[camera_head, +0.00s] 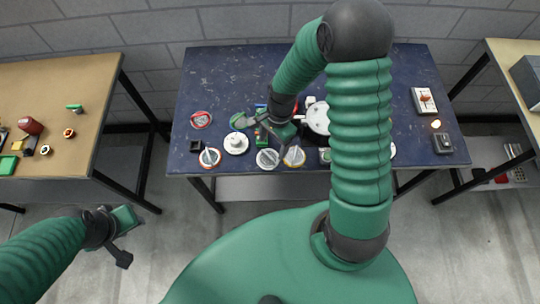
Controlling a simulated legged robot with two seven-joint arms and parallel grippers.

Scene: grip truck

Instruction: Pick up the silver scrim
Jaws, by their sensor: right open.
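A round silver-grey disc, which looks like the silver scrim (267,159), lies flat near the front edge of the dark blue table (225,75). My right gripper (260,128) is open over the table, just behind the disc in the picture. Nothing shows held in it, though small items beneath it are partly hidden. I cannot tell its exact height above the table. My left gripper (127,238) is low at the left, away from the table, with its fingers apart and nothing between them.
A yellow-rimmed disc (294,156) lies close right of the silver one. A red-rimmed disc (209,158) and a white knobbed disc (236,143) are to its left. My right arm hides part of the table. Side tables stand left (75,85) and right (515,55).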

